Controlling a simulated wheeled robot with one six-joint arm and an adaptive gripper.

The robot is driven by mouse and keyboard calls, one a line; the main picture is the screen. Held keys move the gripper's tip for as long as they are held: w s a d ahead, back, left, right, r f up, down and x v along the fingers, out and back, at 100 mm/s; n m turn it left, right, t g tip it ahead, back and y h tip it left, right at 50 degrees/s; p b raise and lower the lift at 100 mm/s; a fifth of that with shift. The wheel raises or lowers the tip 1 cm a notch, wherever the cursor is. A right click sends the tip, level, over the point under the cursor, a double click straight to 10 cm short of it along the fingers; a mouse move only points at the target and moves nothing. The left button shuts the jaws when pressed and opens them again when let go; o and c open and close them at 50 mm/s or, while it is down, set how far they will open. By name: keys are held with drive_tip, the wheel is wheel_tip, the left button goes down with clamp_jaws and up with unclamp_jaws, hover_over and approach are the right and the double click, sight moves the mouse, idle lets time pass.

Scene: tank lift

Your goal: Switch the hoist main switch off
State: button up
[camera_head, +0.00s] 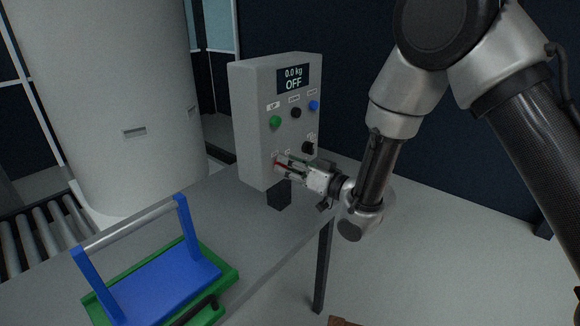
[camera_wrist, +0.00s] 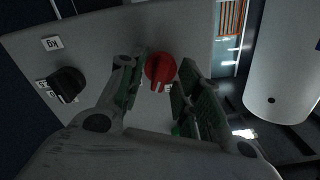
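The grey control box (camera_head: 262,130) stands on the table, and its display (camera_head: 293,78) reads "0.0 kg" and "OFF". A red rotary knob (camera_wrist: 160,70) shows on the box's face in the wrist view; its label is largely hidden. My gripper (camera_head: 284,163) is at the lower part of the box's face. In the wrist view my gripper (camera_wrist: 160,82) is open, with one finger to each side of the red knob. A gap shows between the knob and each finger. I cannot tell how deep the fingertips reach around it.
A black knob (camera_wrist: 67,84) is left of the gripper in the wrist view. Green (camera_head: 275,121), black (camera_head: 295,112) and blue (camera_head: 314,105) buttons sit higher on the box. A blue handled frame (camera_head: 165,285) rests on the table; a large pale tank (camera_head: 110,90) stands behind.

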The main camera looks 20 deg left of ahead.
clamp_jaws()
drive_tip(key=n, duration=0.5)
unclamp_jaws()
idle(0.4)
drive_tip(key=v, duration=0.7)
drive_tip(key=shift+s+d, duration=0.15)
drive_tip(key=shift+f, duration=0.1)
